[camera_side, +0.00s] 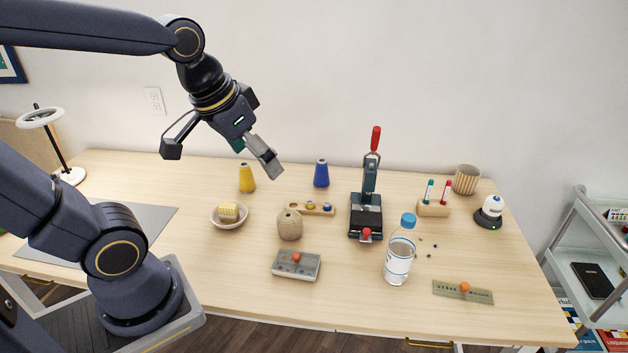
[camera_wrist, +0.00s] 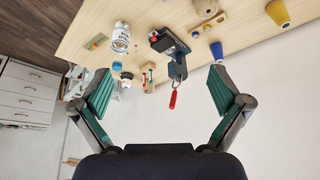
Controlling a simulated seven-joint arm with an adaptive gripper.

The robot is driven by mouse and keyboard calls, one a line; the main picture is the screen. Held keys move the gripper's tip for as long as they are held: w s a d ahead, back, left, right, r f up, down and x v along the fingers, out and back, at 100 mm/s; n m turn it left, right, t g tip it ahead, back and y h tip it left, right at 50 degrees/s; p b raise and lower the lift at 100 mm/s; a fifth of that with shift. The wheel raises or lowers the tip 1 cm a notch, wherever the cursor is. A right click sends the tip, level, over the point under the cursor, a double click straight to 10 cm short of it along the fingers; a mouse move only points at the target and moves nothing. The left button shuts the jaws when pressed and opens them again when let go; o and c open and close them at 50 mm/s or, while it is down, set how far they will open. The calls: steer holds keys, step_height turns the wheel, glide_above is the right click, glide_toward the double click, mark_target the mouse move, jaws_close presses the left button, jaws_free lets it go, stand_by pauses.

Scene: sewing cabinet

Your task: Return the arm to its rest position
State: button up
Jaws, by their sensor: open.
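My gripper (camera_side: 266,160) is raised above the back left part of the table in the side view, tilted down and to the right. In the wrist view my gripper (camera_wrist: 160,88) has its two green-padded fingers spread wide, with nothing between them. It touches no object. The nearest thing below it in the side view is a yellow cone (camera_side: 247,178), standing upright on the wooden table (camera_side: 215,285).
A blue cone (camera_side: 321,173), a round tan jar (camera_side: 289,224), a bowl (camera_side: 229,216), a press with red-tipped lever (camera_side: 368,205) and a water bottle (camera_side: 399,255) stand on the table. A lamp (camera_side: 62,150) is far left, a shelf cart (camera_side: 590,262) right. The air around my gripper is clear.

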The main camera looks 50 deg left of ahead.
steer(key=shift+m+t+h, duration=0.3)
steer(key=shift+m+t, duration=0.1)
steer(key=shift+m, duration=0.1)
steer(key=s, duration=0.1)
steer(key=s+d, duration=0.1)
steer(key=s, duration=0.2)
steer(key=shift+d+r, duration=0.15)
steer(key=shift+d, duration=0.25)
stand_by(0.4)
